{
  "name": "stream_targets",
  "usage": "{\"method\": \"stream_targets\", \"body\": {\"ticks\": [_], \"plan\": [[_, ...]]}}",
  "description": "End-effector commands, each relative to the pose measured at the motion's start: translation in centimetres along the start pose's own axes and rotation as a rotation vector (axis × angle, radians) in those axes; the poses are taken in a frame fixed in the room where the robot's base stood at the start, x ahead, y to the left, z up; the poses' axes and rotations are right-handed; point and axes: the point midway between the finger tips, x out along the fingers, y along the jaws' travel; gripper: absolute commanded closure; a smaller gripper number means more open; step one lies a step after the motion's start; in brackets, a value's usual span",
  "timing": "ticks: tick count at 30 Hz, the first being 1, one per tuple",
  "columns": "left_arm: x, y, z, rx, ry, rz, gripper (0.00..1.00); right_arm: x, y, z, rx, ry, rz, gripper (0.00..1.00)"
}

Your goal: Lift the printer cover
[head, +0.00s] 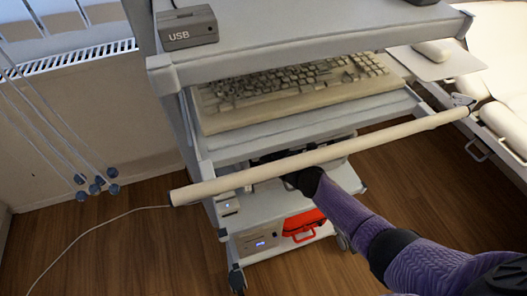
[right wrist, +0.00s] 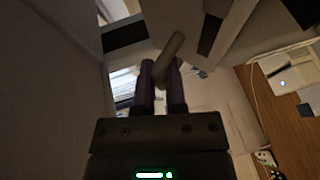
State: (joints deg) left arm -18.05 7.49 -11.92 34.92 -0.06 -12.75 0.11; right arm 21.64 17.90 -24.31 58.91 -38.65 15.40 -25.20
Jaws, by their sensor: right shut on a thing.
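My right arm comes in from the right in the head view and reaches under a long pale bar into the cart's middle level. Its dark gripper end (head: 303,180) is mostly hidden there. In the right wrist view my right gripper (right wrist: 161,75) is shut on a slim grey-brown bar-like piece (right wrist: 169,54), which tilts up to the right between the fingers. I cannot tell whether this piece belongs to the printer cover. No printer can be clearly made out; the space behind the pale bar is dark and mostly covered. My left gripper is not in view.
The pale bar (head: 330,153) crosses the cart's front. A keyboard (head: 295,85) lies on the shelf above, and a USB box (head: 187,28) stands on top. A red-orange case (head: 304,224) sits low. Cables hang at left. Wooden floor (head: 120,225) is open at the left.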

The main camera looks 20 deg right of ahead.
Motion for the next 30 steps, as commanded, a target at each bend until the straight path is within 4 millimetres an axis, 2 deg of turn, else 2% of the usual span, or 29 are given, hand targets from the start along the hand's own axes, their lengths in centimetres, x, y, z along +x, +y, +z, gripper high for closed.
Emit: {"method": "stream_targets", "body": {"ticks": [1, 8, 24, 25, 29, 30], "plan": [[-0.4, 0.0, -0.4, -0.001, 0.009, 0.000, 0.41, 0.1, 0.6, -0.3, -0.003, 0.008, 0.004, 1.00], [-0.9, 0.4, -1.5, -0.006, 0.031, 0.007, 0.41, 0.3, 1.3, -0.3, -0.002, 0.009, 0.002, 1.00], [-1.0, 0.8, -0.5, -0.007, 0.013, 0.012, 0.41, 0.4, 1.4, -0.3, -0.002, 0.010, 0.002, 1.00], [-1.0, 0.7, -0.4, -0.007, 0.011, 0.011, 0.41, 0.4, 1.4, -0.3, -0.002, 0.010, 0.001, 0.80], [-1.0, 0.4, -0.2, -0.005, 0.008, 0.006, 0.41, 0.4, 1.4, -0.3, -0.001, 0.010, 0.001, 0.52], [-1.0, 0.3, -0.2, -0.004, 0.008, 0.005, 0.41, 0.4, 1.4, -0.3, -0.001, 0.010, 0.001, 0.50]]}}
